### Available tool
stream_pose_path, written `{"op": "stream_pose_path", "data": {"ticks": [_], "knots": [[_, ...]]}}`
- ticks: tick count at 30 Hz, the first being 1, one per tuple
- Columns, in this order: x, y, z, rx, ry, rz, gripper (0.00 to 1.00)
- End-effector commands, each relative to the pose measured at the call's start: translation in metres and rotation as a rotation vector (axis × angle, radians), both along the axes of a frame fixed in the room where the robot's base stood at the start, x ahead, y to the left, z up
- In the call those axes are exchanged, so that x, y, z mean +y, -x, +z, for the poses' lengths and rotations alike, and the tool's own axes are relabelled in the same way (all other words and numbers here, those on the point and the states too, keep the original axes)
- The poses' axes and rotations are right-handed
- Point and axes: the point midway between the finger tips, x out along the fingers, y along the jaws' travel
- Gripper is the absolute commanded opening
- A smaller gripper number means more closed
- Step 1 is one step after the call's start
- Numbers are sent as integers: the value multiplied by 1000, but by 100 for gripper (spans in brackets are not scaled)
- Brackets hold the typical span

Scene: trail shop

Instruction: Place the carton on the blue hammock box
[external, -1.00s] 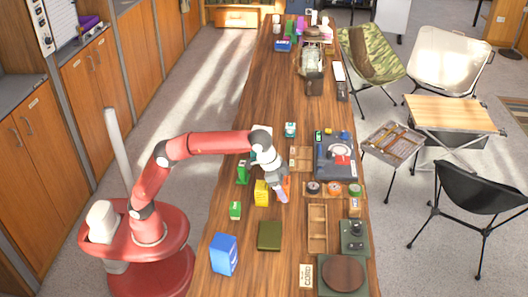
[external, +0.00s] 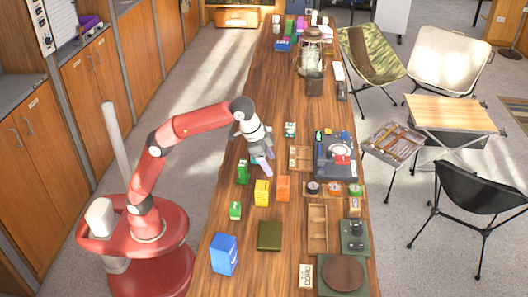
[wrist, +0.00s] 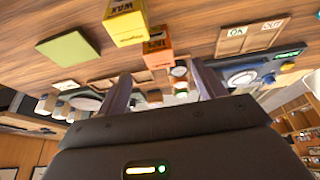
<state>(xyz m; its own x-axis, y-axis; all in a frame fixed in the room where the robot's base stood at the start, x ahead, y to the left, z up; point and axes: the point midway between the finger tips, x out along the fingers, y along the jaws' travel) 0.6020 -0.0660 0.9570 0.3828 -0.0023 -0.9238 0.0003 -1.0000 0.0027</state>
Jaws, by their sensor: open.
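My gripper (external: 262,168) is open and empty, raised above the wooden counter beyond the small cartons. An orange carton (external: 283,188) stands upright on the counter, to the right of a yellow carton (external: 262,192). In the wrist view the orange carton (wrist: 158,52) and the yellow carton (wrist: 126,24), lettered WAX, lie beyond my fingers, apart from them. Which carton is the task's one, I cannot tell. A blue box (external: 223,254), likely the hammock box, stands upright at the counter's near left edge. Its top looks bare. I cannot make it out in the wrist view.
Green cartons (external: 243,173) stand left of the yellow one, and a flat olive box (external: 269,236) lies right of the blue box. Wooden trays (external: 317,228), tape rolls and a dark case (external: 335,155) fill the right side. A lantern (external: 312,55) stands farther back.

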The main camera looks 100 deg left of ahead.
Motion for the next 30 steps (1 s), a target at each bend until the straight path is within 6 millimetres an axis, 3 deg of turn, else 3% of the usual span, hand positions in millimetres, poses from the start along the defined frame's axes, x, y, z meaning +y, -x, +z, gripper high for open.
{"op": "stream_pose_path", "data": {"ticks": [5,11,14,21,27,30], "knots": [[23,50,-2,-17,16,4,69],[45,127,-36,-42,25,4,69],[51,165,-60,-54,25,1,69],[62,267,-153,-84,14,-1,69],[65,315,-213,-98,1,0,69],[65,323,-225,-101,-3,-1,58]]}}
